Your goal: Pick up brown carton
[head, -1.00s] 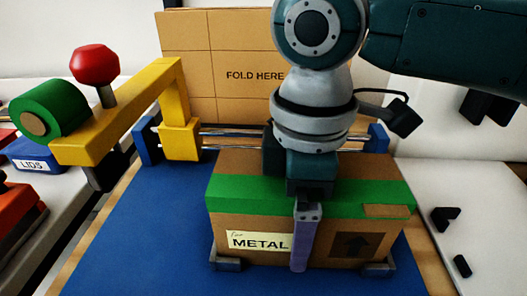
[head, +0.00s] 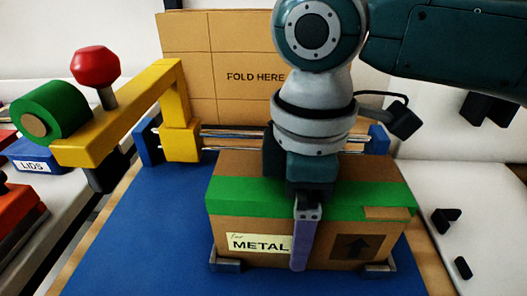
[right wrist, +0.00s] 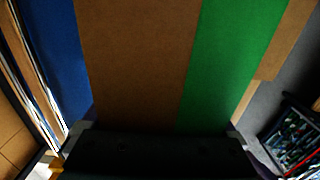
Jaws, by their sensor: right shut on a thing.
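The brown carton (head: 235,166) has a green tape band across it, a METAL label and an up-arrow mark on its front. It sits on the blue mat between small corner brackets. My right gripper (head: 303,235) is over the carton from above, with one purple finger against the front face; it is shut on the carton. The far finger is hidden behind the carton and wrist. In the right wrist view the carton top (right wrist: 140,60) and green tape fill the middle, close below the gripper. My left gripper is not in view.
A yellow arm (head: 120,122) with a red knob and green tape roll (head: 50,112) stands at left. A FOLD HERE cardboard sheet (head: 215,55) is upright behind metal rods. The blue mat (head: 130,230) is clear at left. Small black parts (head: 462,267) lie at right.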

